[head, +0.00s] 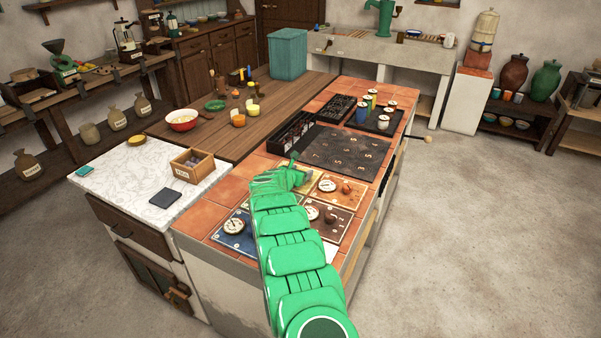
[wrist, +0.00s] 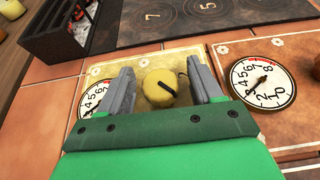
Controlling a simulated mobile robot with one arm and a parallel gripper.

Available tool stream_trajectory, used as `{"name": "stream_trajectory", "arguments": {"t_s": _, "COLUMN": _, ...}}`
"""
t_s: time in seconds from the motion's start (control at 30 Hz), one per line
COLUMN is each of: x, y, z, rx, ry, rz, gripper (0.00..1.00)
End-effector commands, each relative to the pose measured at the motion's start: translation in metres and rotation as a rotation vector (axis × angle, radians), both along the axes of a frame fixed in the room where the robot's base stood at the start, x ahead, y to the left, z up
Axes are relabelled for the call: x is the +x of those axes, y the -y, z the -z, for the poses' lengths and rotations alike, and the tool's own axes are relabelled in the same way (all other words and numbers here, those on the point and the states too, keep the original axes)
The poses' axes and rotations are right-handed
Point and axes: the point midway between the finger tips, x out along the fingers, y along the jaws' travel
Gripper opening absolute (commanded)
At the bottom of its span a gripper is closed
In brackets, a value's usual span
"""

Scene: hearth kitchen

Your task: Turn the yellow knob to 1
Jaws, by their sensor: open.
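The yellow knob (wrist: 159,87) sits on a yellow panel (wrist: 145,66) in the wrist view, with a dark pointer line on its top. A white numbered dial (wrist: 91,97) is at the left of that panel, partly hidden behind my left finger. My gripper (wrist: 162,88) is open, with one grey finger on each side of the knob. I cannot tell whether the fingers touch it. In the head view my green arm reaches over the tiled counter and my gripper (head: 296,178) covers most of the yellow panel, hiding the knob there.
Blue (head: 233,233) and brown (head: 332,216) panels with dials lie nearer. A dark numbered plate (head: 345,148) and a black rack (head: 292,138) are behind.

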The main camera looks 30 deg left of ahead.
Motion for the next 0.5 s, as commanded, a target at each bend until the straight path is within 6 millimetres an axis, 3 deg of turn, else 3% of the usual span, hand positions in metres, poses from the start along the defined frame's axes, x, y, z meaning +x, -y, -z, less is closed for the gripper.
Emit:
{"name": "stream_trajectory", "arguments": {"t_s": 0.23, "x": 0.0001, "y": -0.0002, "z": 0.0000, "rx": 0.000, "ry": 0.000, "rz": -0.001, "gripper": 0.63}}
{"name": "stream_trajectory", "arguments": {"t_s": 0.5, "x": 0.0001, "y": -0.0002, "z": -0.0001, "rx": 0.000, "ry": 0.000, "rz": 0.000, "gripper": 0.22}}
